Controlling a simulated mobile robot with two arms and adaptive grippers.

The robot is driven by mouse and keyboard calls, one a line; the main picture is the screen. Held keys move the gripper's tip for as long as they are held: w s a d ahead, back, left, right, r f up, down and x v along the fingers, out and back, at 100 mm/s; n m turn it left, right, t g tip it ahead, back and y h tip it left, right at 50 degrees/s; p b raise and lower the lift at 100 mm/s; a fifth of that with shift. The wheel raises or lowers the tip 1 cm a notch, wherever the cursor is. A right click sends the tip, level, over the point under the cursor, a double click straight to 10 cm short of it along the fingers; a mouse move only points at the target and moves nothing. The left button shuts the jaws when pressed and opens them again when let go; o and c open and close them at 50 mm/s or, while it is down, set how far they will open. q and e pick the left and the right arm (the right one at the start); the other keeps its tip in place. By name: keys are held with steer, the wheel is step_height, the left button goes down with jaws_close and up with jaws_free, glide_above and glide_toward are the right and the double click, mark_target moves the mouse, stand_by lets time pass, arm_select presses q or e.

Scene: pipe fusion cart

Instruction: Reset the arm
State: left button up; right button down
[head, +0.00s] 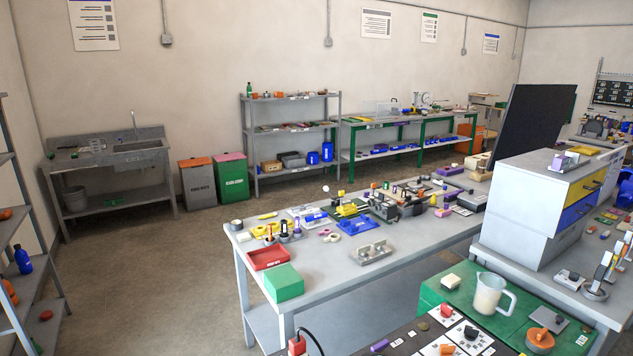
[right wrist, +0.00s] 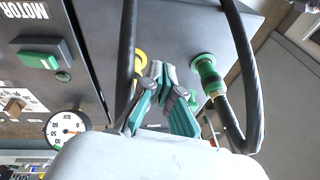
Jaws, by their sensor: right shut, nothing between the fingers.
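In the right wrist view my right gripper (right wrist: 162,75) is shut and empty. Its teal-padded fingers point towards a grey machine housing (right wrist: 180,25) marked MOTOR. A yellow ring (right wrist: 140,62) shows partly behind the fingers. A black hose (right wrist: 124,70) passes left of the fingers, and another black hose (right wrist: 248,80) curves down on the right. A green fitting (right wrist: 207,72) sits at the housing to the right. Whether the fingers touch anything is hard to tell. Neither gripper shows in the head view.
The head view shows a cluttered workbench (head: 330,270), a green mat (head: 440,290) with a jug (head: 490,293), and open floor (head: 150,270) on the left.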

steer(key=s+d+r+m+t+h, duration=0.1)
steer(key=s+d+r+m+h, duration=0.3)
steer(key=s+d, duration=0.65)
step_height(320, 180, down, 31)
steer(key=s+n+y+b, duration=0.1)
steer(key=s+n+b, duration=0.15)
steer(key=b, duration=0.25)
steer(key=s+d+f+g+b, duration=0.2)
steer(key=s+f+b, duration=0.2)
steer(key=s+f, duration=1.2)
step_height(320, 180, down, 3)
steer(key=shift+s+r, duration=0.15)
steer(key=shift+r, duration=0.05)
